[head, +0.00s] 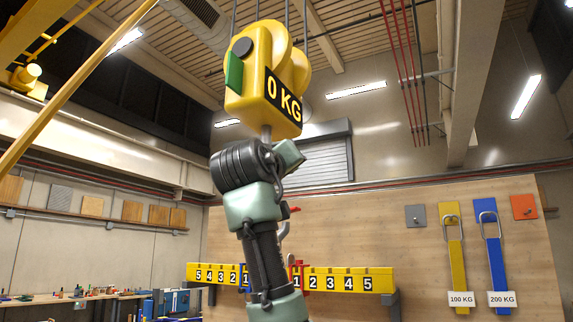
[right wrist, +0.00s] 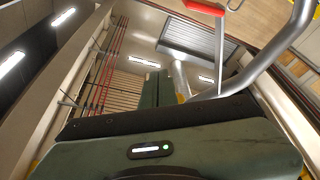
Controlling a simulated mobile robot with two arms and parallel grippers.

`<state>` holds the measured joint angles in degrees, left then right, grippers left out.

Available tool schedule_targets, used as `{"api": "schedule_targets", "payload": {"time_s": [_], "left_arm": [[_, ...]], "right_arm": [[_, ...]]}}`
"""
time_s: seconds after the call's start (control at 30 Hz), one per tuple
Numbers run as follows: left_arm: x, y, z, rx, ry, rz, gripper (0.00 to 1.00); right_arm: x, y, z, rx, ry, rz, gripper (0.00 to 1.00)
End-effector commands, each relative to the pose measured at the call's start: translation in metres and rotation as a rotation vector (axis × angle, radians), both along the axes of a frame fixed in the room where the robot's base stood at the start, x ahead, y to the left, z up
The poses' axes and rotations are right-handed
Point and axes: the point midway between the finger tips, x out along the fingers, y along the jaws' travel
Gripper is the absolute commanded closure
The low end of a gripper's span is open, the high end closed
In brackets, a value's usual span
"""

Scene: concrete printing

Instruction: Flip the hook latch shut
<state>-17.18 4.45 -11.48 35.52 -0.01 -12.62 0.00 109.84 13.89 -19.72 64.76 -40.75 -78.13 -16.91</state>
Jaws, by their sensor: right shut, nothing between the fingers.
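A yellow crane block (head: 265,80) marked 0 KG hangs from cables in the head view. Its grey hook (head: 284,232) hangs below, mostly hidden behind my arm. The red latch end (head: 291,209) shows just right of my arm. In the right wrist view the curved metal hook (right wrist: 278,55) is at the upper right, and the red latch end (right wrist: 204,8) is at the top edge, by a thin metal bar. My right gripper (right wrist: 163,78) is shut and empty, left of the hook; contact cannot be told. My left gripper is out of view.
A yellow numbered scale bar (head: 345,279) runs behind my arm. A wooden wall panel (head: 420,265) carries a yellow 100 KG sling (head: 457,270) and a blue 200 KG sling (head: 496,265) at right. A workbench (head: 75,298) stands at the far left.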

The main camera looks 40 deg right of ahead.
Motion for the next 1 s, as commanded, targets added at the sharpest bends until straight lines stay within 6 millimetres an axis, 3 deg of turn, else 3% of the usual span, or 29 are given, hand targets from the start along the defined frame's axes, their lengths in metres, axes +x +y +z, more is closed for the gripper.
{"api": "schedule_targets", "payload": {"time_s": [0.23,0.53,1.0], "left_arm": [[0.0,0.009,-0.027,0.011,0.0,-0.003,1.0],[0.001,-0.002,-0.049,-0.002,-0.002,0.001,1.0],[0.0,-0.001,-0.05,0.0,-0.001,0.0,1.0]], "right_arm": [[-0.016,0.035,-0.018,-0.001,-0.001,0.002,1.0],[-0.036,0.077,-0.032,-0.001,0.0,0.002,1.0],[-0.04,0.084,-0.032,0.001,0.0,-0.001,1.0]]}}
